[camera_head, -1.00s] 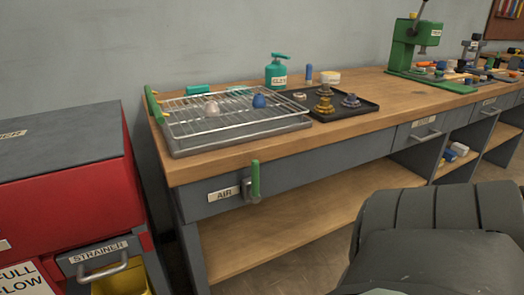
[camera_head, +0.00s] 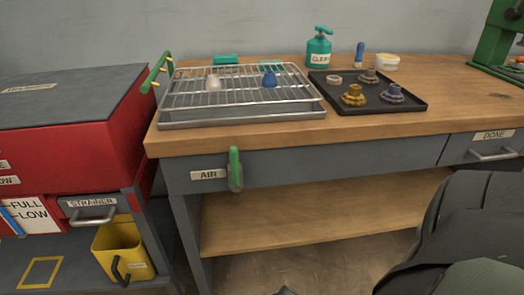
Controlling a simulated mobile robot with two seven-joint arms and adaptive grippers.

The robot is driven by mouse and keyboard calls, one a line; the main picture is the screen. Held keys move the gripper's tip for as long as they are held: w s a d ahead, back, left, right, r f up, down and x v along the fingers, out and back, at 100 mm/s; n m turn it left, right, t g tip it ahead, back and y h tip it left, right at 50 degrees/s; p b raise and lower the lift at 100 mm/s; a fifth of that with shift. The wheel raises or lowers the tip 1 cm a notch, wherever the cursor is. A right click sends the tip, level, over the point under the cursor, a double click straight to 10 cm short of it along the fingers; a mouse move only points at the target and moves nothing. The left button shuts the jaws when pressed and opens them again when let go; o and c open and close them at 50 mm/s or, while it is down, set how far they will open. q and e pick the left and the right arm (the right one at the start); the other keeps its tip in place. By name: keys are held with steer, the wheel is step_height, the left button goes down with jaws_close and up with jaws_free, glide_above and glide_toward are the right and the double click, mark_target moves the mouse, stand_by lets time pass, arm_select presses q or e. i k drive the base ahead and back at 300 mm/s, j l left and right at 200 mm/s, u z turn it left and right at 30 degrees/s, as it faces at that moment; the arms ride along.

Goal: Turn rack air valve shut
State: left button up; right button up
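The air valve (camera_head: 235,169) is on the front apron of the wooden bench, just right of a white label reading AIR (camera_head: 208,175). Its green lever stands upright above a grey body. Neither gripper can be made out in the head view. A dark, rounded part of my own body fills the lower right corner, and a small grey piece shows at the bottom edge. Nothing touches the valve.
A wire rack (camera_head: 240,88) over a tray, and a black tray (camera_head: 420,103) with several fittings, sit on the bench (camera_head: 300,128). A red cabinet (camera_head: 125,150) with a STRAINER drawer and a yellow bin (camera_head: 122,250) stand at left. The space before the valve looks clear.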

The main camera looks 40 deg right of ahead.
mark_target(236, 184)
steer(key=k+l, duration=0.15)
steer(key=l, duration=0.2)
steer(key=k+l, duration=0.15)
steer(key=l, duration=0.2)
steer(key=k+l, duration=0.15)
steer(key=l, duration=0.2)
